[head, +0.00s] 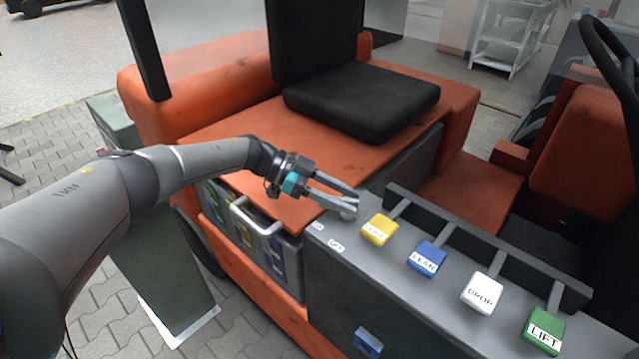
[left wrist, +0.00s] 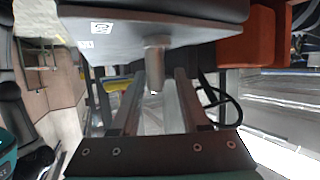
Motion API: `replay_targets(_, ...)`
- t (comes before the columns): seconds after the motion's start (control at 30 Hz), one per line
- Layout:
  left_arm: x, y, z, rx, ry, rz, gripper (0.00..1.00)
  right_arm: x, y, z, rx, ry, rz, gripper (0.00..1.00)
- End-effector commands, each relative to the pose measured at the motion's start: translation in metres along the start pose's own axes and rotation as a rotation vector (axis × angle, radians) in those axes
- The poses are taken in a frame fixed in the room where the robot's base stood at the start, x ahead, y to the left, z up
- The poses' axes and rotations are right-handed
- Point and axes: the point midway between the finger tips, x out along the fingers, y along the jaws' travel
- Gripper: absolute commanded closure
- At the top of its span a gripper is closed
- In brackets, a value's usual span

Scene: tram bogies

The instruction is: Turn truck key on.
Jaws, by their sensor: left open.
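In the left wrist view the open fingers (left wrist: 163,82) stand on either side of the key, and a gap shows. My right gripper is not in view.
Yellow (head: 380,230), blue (head: 426,259), white (head: 482,292) and green (head: 543,331) lever knobs line the panel to the right of the key. A black seat (head: 362,100) stands behind on the orange body. A light handle (head: 257,217) sits below my left forearm.

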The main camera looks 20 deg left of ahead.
Motion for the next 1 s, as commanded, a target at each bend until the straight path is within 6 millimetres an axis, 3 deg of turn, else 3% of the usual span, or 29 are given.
replay_targets(0.4,-0.093,-0.002,0.001,0.001,-0.001,-0.008,0.55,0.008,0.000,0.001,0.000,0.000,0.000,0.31)
replay_targets(0.6,-0.129,-0.001,0.001,0.001,-0.001,-0.004,0.55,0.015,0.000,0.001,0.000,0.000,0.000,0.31)
replay_targets(0.8,-0.144,0.000,0.000,0.000,-0.001,-0.002,0.55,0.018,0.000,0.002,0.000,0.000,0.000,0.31)
replay_targets(1.0,-0.146,0.000,0.000,0.000,-0.001,-0.001,0.55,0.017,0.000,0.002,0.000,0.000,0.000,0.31)
